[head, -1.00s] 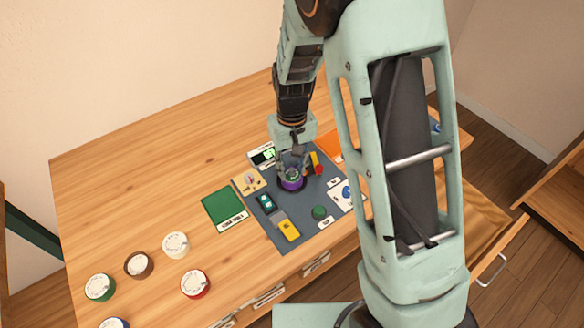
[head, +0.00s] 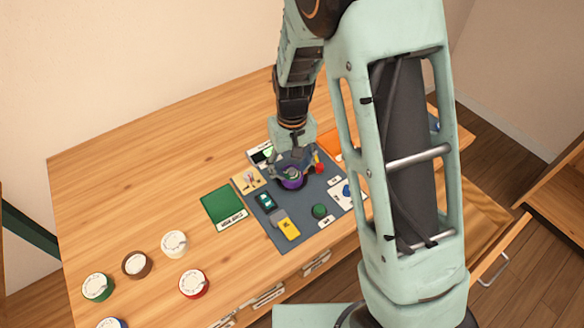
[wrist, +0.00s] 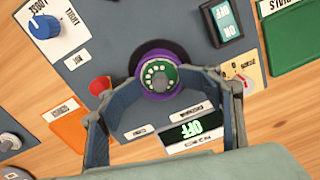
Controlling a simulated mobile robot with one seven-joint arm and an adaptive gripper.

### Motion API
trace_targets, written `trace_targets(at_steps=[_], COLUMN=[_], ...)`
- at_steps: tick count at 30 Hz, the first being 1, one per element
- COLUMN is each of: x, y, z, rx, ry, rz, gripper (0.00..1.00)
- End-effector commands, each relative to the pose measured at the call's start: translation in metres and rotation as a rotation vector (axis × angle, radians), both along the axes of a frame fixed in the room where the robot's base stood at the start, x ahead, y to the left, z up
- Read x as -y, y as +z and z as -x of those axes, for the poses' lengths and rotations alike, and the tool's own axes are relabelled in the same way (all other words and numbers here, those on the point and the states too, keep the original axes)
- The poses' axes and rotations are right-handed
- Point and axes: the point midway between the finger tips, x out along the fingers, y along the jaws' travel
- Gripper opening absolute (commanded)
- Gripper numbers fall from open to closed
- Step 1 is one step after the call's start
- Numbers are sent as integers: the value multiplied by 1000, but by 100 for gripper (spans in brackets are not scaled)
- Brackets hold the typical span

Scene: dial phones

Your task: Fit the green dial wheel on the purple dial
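The purple dial (wrist: 142,66) stands on a dark round base on the grey panel. The green dial wheel (wrist: 159,76), a ring of holes around a pale centre, lies on top of it, inside the purple rim. In the head view the purple dial (head: 292,181) shows below my gripper (head: 293,168), with the green wheel hard to make out. In the wrist view my gripper (wrist: 162,82) has its two fingers spread apart on either side of the dial. I see nothing held. Whether the wheel is seated flush cannot be told.
The grey panel (head: 279,242) carries a red knob (wrist: 100,85), a blue knob (wrist: 43,27), a green button (head: 319,211), a yellow switch (head: 289,230) and a display (wrist: 195,129). Several round dials, including a red one (head: 194,283), lie at the left. The rear left tabletop is clear.

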Motion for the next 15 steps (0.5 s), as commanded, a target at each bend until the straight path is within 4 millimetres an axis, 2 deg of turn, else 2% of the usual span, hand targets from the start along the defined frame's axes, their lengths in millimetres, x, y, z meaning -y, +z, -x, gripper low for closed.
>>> trace_targets(at_steps=[10,15], x=[1,0], y=[0,15], z=[3,3], rx=[-9,-7], ry=[0,1], rz=[2,2], gripper=[47,47])
